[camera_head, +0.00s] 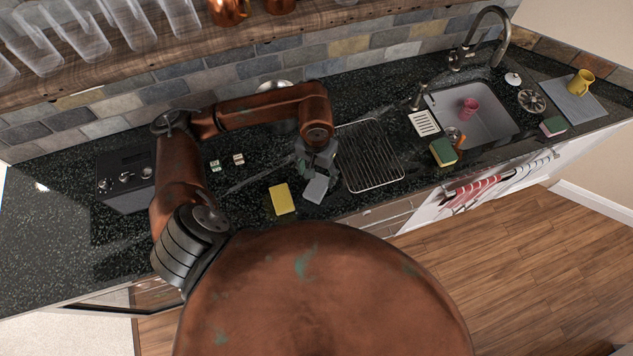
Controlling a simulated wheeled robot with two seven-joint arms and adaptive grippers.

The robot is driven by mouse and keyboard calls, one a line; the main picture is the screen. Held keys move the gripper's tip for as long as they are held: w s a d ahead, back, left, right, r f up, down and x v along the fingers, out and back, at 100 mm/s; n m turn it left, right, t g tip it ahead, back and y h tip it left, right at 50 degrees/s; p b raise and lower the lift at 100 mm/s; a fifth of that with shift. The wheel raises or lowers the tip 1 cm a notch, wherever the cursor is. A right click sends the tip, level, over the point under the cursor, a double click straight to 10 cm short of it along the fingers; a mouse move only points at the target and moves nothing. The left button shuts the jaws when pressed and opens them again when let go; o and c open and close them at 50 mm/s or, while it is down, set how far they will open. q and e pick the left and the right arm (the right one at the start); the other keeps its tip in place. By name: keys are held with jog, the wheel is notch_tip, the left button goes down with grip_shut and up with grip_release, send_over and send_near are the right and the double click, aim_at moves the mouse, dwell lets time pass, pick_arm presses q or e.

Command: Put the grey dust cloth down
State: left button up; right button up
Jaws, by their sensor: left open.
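The grey dust cloth (316,189) lies on the dark speckled countertop (240,240), between a yellow cloth or sponge and the wire rack. My left gripper (318,172) is directly over the far end of the grey cloth, with its fingers pointing down. It is open. I cannot tell whether its fingertips still touch the cloth. My right gripper is not in view.
A yellow cloth or sponge (282,199) lies left of the grey cloth. A wire rack (368,155) stands close on the right. Further right are a green-and-yellow sponge (443,152) and a sink (490,118) with a pink cup (469,108). A black appliance (125,180) stands left.

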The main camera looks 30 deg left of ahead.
pick_arm(q)
jog(key=shift+r, duration=1.75)
